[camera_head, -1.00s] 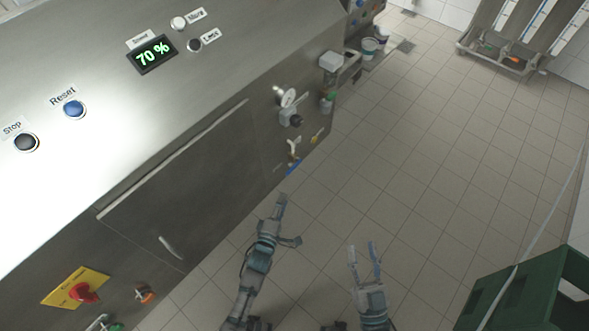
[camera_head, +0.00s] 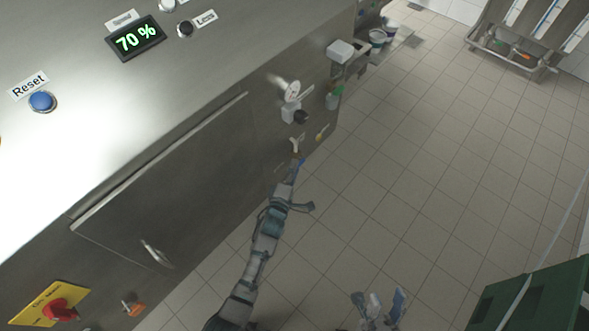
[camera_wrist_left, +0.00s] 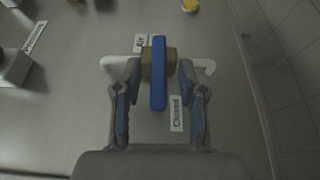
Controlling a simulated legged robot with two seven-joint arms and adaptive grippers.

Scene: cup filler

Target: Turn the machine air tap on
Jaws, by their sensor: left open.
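The air tap has a blue lever handle (camera_wrist_left: 158,75) on a brass body, with white pipe ends at both sides. In the left wrist view it stands upright between the labels "Air" (camera_wrist_left: 141,43) and "Closed" (camera_wrist_left: 176,113). My left gripper (camera_wrist_left: 160,70) is open, one finger on each side of the handle. I cannot tell whether the fingers touch it. In the head view my left gripper (camera_head: 302,184) is at the machine's (camera_head: 180,185) lower right side and mostly hides the tap. My right gripper (camera_head: 380,302) is open and empty over the floor.
A white valve (camera_head: 291,90) and a black knob (camera_head: 301,116) sit above the tap on the same panel. A yellow part (camera_wrist_left: 190,5) is near the top of the wrist view. A green crate (camera_head: 535,297) stands at lower right. The tiled floor between is clear.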

